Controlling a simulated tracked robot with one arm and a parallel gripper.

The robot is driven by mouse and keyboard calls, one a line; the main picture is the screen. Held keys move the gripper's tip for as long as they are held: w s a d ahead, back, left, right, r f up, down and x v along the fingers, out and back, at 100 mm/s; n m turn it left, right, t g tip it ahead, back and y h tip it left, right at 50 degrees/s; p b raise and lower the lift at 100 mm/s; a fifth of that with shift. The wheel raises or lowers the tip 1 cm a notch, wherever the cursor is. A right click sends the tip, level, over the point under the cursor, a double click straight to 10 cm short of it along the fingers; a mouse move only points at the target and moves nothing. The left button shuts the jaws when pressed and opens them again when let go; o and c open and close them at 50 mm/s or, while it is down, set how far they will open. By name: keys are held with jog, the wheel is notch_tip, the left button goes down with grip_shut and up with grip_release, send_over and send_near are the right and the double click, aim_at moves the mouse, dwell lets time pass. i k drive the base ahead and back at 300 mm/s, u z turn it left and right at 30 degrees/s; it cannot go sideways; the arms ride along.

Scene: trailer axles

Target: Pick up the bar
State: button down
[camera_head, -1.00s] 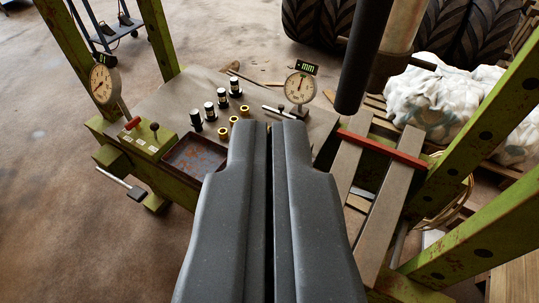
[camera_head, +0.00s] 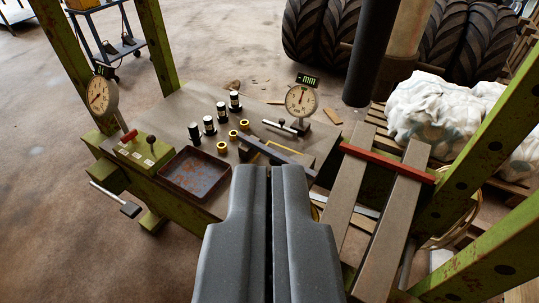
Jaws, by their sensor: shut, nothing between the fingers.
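My gripper (camera_head: 271,170) is shut and empty at the lower middle, its two grey fingers side by side with a thin dark gap. Just beyond the fingertips, a long dark bar (camera_head: 288,152) lies slantwise on the grey worktop (camera_head: 175,110), with a thin yellow strip along part of it. The fingers hide some of its near side, and I cannot tell if they touch it. A second, red bar (camera_head: 385,163) lies across two grey beams (camera_head: 388,225) at the right. Which of them the task names is not clear from the picture.
A rusty tray (camera_head: 195,173), several black-and-white cylinders (camera_head: 209,125), brass rings (camera_head: 233,135) and a dial gauge (camera_head: 301,100) crowd the worktop. Another gauge (camera_head: 102,95) stands left. Green posts (camera_head: 156,45) flank it. A dark vertical cylinder (camera_head: 367,55) hangs behind.

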aim_at(312, 174)
jog(key=u, duration=0.6)
jog(key=i, duration=1.4)
jog(key=z, duration=1)
